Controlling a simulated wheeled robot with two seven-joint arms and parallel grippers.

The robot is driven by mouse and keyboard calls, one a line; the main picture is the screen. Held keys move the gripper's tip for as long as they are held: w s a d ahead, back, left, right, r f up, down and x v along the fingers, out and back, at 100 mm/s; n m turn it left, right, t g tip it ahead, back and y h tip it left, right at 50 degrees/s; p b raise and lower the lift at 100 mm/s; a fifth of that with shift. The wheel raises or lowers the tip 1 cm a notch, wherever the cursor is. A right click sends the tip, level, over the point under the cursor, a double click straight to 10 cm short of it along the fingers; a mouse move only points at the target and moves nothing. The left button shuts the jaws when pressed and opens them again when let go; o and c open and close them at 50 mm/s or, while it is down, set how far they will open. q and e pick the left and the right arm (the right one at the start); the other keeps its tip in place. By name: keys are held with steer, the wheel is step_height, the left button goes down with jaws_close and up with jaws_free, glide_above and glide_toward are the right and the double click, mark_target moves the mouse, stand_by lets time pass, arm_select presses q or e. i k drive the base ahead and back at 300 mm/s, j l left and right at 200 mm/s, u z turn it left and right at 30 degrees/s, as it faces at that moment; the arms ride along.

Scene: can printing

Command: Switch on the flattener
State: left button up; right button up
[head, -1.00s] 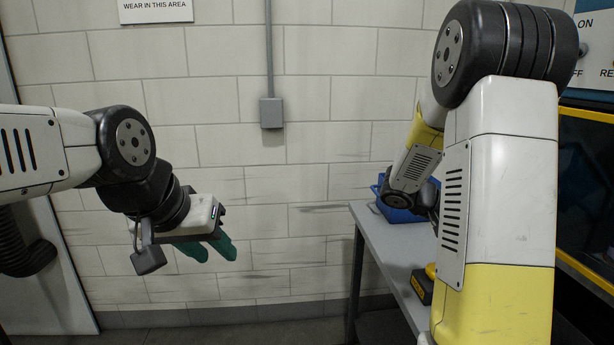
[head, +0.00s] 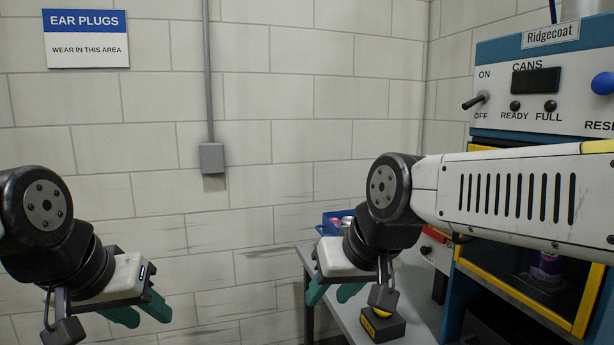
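A blue and white machine panel (head: 545,95) labelled Ridgecoat stands at the right; no label reading flattener shows. Its lever switch (head: 475,101) sits between the words ON and OFF, its tip pointing left and slightly down. My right gripper (head: 333,293) has green fingers spread apart and empty, over the left part of the grey bench, left of and below the lever. My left gripper (head: 138,312) is also open and empty, in front of the wall at the lower left. My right forearm hides part of the machine below the panel.
The grey bench (head: 413,290) holds a blue bin (head: 330,227) and a dark box with a yellow button (head: 383,325), partly hidden. A blue knob (head: 602,83) is on the panel. A purple can (head: 546,266) shows inside the yellow-framed window. An EAR PLUGS sign (head: 86,38) hangs on the wall.

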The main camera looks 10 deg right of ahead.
mark_target(482, 97)
steer(key=z, duration=1.55)
steer(key=k+l+u, duration=0.2)
steer(key=i+l, duration=0.05)
steer(key=l, duration=0.05)
